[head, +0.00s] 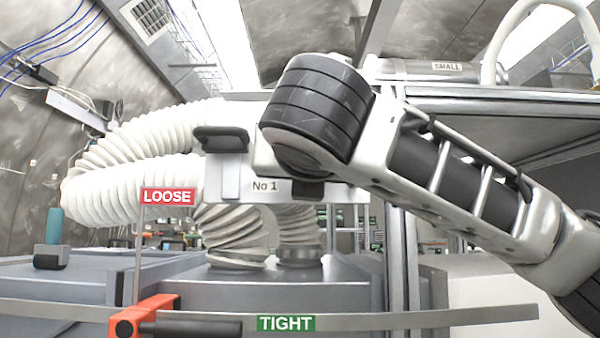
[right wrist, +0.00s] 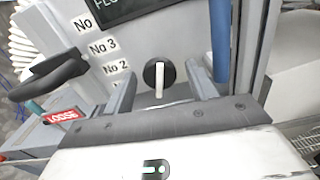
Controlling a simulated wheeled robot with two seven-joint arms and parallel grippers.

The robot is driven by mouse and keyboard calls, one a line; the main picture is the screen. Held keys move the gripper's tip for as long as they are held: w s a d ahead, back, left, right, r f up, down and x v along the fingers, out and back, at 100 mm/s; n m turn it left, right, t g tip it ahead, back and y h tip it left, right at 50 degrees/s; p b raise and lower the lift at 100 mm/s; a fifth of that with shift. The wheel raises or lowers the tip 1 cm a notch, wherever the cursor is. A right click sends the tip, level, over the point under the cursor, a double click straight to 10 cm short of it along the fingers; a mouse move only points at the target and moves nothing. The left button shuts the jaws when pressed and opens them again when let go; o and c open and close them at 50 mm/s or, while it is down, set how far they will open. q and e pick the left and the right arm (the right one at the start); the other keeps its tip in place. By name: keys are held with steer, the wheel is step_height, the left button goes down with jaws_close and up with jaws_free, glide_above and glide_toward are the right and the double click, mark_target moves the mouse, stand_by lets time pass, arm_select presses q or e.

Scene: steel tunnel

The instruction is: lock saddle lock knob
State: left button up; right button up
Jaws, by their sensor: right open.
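In the right wrist view, a round black knob (right wrist: 158,75) with a white pointer bar sits on a grey panel; the bar stands nearly upright in the picture. My right gripper (right wrist: 163,72) is open, its two grey fingers on either side of the knob in the picture; I cannot tell whether they touch it. In the head view, an orange clamp (head: 144,316) with a black handle (head: 198,327) sits on a grey rail, the handle pointing right towards a green TIGHT sign (head: 286,323). A red LOOSE sign (head: 167,196) stands above. My left gripper is not in view.
A black lever (head: 220,138) juts out beside the No 1 plate (head: 235,178); it also shows in the right wrist view (right wrist: 48,75). A blue post (right wrist: 220,40) stands right of the knob. White ribbed hoses (head: 130,180) fill the left background.

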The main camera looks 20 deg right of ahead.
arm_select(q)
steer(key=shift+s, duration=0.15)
arm_select(e)
steer(key=shift+c, duration=0.4)
steer(key=c, duration=0.9)
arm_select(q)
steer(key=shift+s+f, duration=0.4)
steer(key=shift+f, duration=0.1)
